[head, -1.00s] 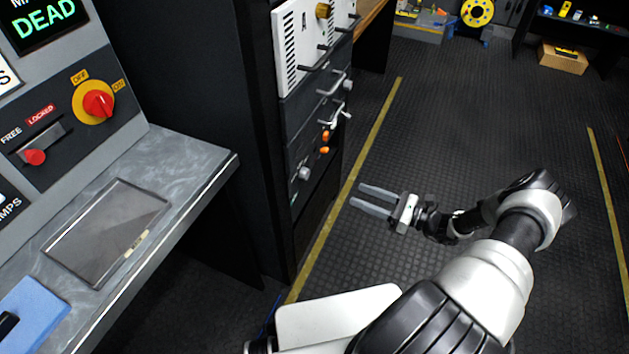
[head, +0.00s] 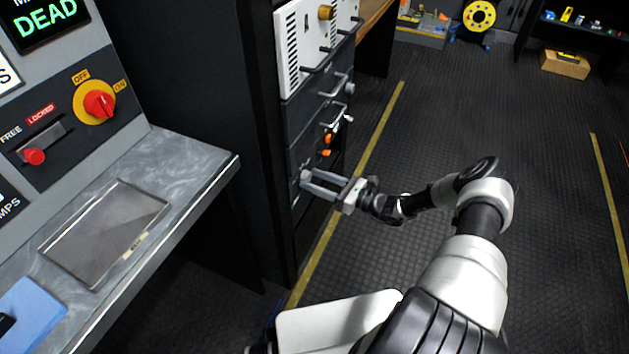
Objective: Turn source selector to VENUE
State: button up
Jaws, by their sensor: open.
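The rack (head: 318,130) at centre left carries several controls on its front, seen at a steep angle. A small grey knob (head: 305,175) sits low on its lower dark panel. I take it as the likely source selector, but no SOURCE or VENUE lettering is readable and its pointing direction cannot be told. My gripper (head: 307,181) is open, with its two grey fingers pointing left at the panel. The fingertips overlap the knob in the picture, one above and one below its middle. Whether they touch it cannot be told.
Orange knobs (head: 327,139) and grey handles (head: 340,86) stick out above my gripper. At left is a console with a red ON/OFF knob (head: 99,104) and a grey desk edge (head: 215,185). The floor (head: 500,120) to the right is clear.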

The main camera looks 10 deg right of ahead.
jog(key=shift+w+a, duration=0.2)
jog(key=c, duration=1.1)
jog(key=shift+o, duration=0.2)
jog(key=n+b, duration=0.2)
jog(key=n, duration=0.3)
jog(key=shift+f+n, duration=0.15)
jog(key=shift+n, duration=0.25)
jog(key=n+b, duration=0.2)
jog(key=n, duration=0.4)
jog(key=shift+y, duration=0.3)
jog(key=shift+n, duration=0.3)
